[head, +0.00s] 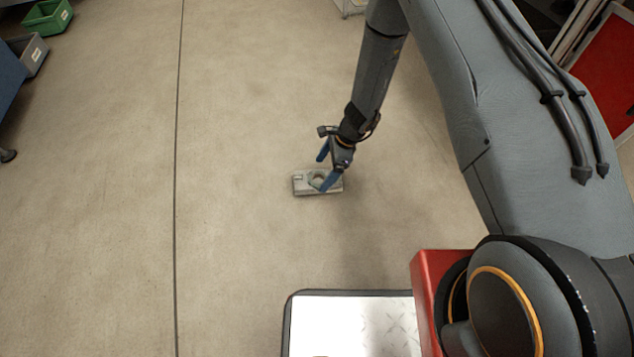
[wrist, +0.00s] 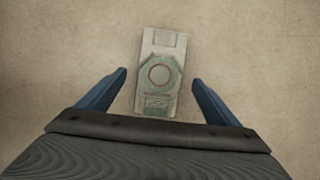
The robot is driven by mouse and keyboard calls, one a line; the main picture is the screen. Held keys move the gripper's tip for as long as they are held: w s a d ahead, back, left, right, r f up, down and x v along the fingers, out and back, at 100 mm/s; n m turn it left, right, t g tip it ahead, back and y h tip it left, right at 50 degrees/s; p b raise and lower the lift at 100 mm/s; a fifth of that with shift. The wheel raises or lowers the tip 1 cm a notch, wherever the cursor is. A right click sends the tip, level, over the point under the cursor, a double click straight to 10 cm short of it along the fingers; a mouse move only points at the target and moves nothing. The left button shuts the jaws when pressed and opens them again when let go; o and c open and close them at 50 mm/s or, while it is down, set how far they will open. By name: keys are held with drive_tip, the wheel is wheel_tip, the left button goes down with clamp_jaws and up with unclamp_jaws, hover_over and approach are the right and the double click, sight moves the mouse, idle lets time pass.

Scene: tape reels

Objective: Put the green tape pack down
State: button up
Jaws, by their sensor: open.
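The tape pack (head: 302,184) is a small pale grey block with worn green markings and a round centre. It lies flat on the concrete floor. It also shows in the wrist view (wrist: 160,50), upper middle, long side running away from my gripper. My gripper (head: 324,168) is just above the pack, its blue fingers apart. In the wrist view my gripper (wrist: 158,90) has one finger on each side of the pack's near part, with a gap on both sides. Neither finger appears to touch it.
The floor (head: 240,150) around the pack is clear. A green bin (head: 47,17) and a grey bin (head: 30,52) are at the far left. A red panel (head: 605,75) stands at the right. A dark floor seam runs left of the pack.

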sight(317, 178)
drive_tip(key=b+x, duration=0.2)
drive_tip(key=x, duration=0.2)
drive_tip(key=shift+r, duration=0.1)
drive_tip(key=c, duration=1.3)
